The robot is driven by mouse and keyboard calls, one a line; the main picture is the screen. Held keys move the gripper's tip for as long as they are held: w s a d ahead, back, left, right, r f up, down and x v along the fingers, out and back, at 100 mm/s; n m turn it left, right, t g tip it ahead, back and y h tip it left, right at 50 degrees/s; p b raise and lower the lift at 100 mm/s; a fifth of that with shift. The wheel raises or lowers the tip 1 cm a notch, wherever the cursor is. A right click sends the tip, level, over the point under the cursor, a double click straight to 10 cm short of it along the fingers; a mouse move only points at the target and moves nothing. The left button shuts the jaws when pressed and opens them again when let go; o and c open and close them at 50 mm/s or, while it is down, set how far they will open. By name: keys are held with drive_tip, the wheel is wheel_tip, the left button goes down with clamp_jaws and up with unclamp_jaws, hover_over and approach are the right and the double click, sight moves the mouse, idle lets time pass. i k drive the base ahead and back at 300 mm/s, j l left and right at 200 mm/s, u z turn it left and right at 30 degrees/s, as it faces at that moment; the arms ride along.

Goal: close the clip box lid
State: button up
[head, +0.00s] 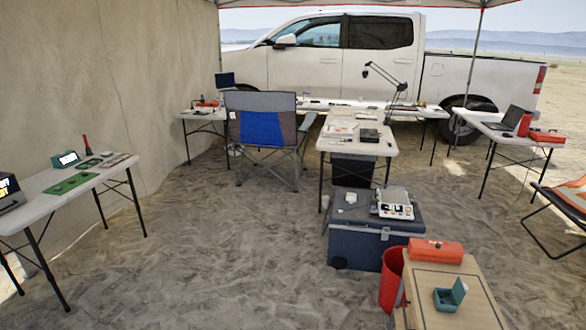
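A small teal box (445,303), which looks like the clip box, sits on the wooden-topped stand at the lower right of the head view. Its lid (458,291) is open and stands up at a tilt on the right side. The inside of the box is dark and too small to make out. My gripper is not in view.
An orange case (435,250) lies behind the teal box on the wooden stand (475,308). A red bin (391,280) stands left of it. A blue cooler (357,249) carries a tray of small items (395,209). Sandy floor is open at left centre.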

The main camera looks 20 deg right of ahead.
sight(459, 288)
drive_tip(key=k+l, duration=0.15)
drive_tip(key=l, duration=0.25)
drive_tip(key=k+l, duration=0.15)
drive_tip(key=l, duration=0.25)
drive_tip(key=k+l, duration=0.15)
drive_tip(key=l, duration=0.25)
drive_tip(key=k+l, duration=0.15)
drive_tip(key=l, duration=0.25)
drive_tip(key=k+l, duration=0.15)
drive_tip(key=l, duration=0.25)
drive_tip(key=k+l, duration=0.15)
drive_tip(key=l, duration=1.4)
